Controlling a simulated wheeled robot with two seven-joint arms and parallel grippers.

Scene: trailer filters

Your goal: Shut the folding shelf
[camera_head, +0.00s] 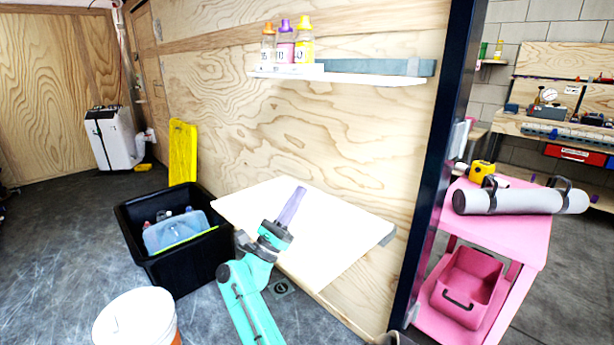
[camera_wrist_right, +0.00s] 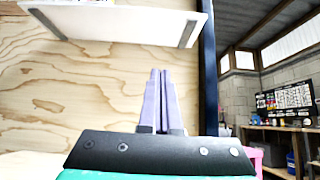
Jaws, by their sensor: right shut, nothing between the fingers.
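The folding shelf (camera_head: 345,238) is a pale wooden panel on the plywood wall, below a fixed upper shelf. It is folded out, roughly level, with a grey end piece at its right. My right gripper (camera_head: 298,192) is in front of the panel in the head view, its purple fingers pointing up toward the wall. The fingers are closed together and empty, also in the right wrist view (camera_wrist_right: 161,75). My teal forearm and wrist hide part of the panel's front edge. Whether the fingers touch the panel is unclear. My left gripper is not in view.
The upper shelf (camera_head: 370,79) holds several bottles and a blue-grey bar; its underside shows in the right wrist view (camera_wrist_right: 120,25). A black bin (camera_head: 160,268) stands left of the panel, a white bucket (camera_head: 133,318) in front. A dark post (camera_head: 440,160) and pink cart (camera_head: 510,235) stand right.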

